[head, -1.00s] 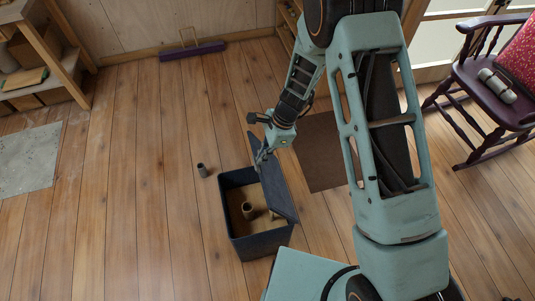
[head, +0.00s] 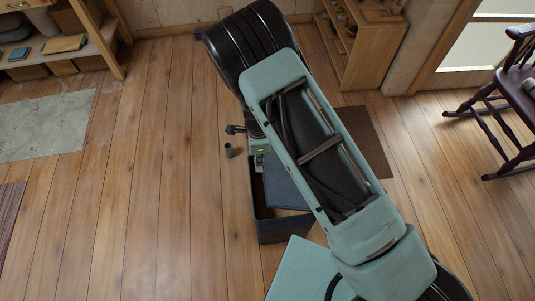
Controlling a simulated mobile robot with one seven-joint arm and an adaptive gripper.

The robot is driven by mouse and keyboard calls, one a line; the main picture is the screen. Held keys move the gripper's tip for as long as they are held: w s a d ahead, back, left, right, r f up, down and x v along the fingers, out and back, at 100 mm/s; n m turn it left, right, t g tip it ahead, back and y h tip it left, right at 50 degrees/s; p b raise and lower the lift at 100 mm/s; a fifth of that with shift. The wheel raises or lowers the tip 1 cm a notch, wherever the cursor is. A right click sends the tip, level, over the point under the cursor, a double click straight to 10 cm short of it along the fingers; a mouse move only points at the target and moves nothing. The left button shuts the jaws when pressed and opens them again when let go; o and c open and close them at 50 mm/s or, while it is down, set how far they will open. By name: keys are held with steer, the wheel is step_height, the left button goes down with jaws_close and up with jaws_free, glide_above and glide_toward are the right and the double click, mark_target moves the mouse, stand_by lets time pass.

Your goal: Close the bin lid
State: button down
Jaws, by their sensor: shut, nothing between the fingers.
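The dark bin (head: 284,231) stands on the floor, partly hidden behind my arm. Its dark lid (head: 284,188) is tilted over the right part of the opening. A strip of the brown inside shows along the left and front. My gripper (head: 259,164) is small in view at the bin's far left corner, by the lid's far edge, and is shut with nothing held. My arm covers the lid's right side, and I cannot tell whether the gripper touches the lid.
A brown mat (head: 366,140) lies to the right. A wooden shelf unit (head: 362,45) stands behind, and a purple rocking chair (head: 505,95) at the right. The floor left of the bin is clear.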

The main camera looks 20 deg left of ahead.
steer(key=s+a+f+t+h+b, duration=0.1)
steer(key=s+a+f+b, duration=0.1)
steer(key=f+b, duration=0.5)
steer(key=s+a+f+h+b, duration=0.1)
steer(key=s+a+f+b, duration=0.1)
steer(key=a+f+b, duration=0.2)
step_height(320, 180, down, 7)
steer(key=b, duration=0.3)
steer(key=shift+a+t+h, duration=0.35)
steer(key=shift+t+h, duration=0.05)
steer(key=shift+s+f, duration=0.15)
